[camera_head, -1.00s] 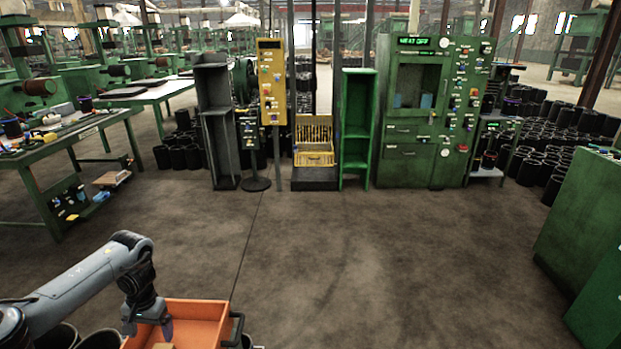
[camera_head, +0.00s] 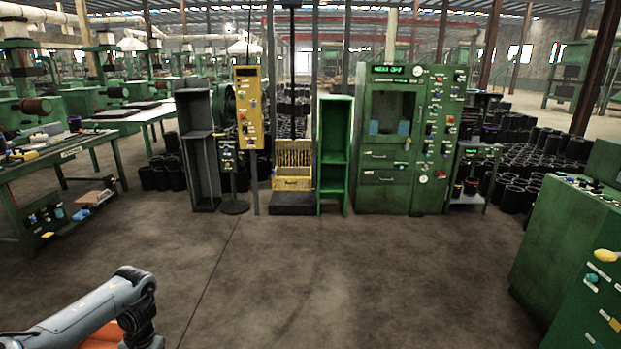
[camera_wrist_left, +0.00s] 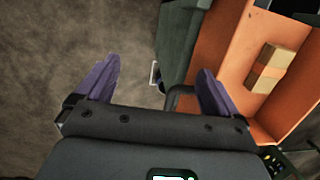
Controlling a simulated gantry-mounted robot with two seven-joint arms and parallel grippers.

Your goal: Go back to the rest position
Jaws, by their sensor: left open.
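My left arm (camera_head: 90,312) reaches in from the lower left in the head view, its wrist bent down at the bottom edge; the fingers are cut off there. In the left wrist view my left gripper (camera_wrist_left: 156,72) is open, with two purple fingers apart and nothing between them. An orange bin (camera_wrist_left: 222,30) lies to the right of it, with tan blocks (camera_wrist_left: 268,68) inside. The right finger shows close to the bin's dark handle; I cannot tell if they touch. A bit of the orange bin (camera_head: 102,336) shows behind my arm. My right gripper is not in view.
A green cabinet machine (camera_head: 398,180), a green shelf (camera_head: 334,160) and a yellow crate (camera_head: 293,183) stand at the back. A workbench (camera_head: 75,145) is at left, a green console (camera_head: 565,250) at right. The floor (camera_head: 340,270) between is clear.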

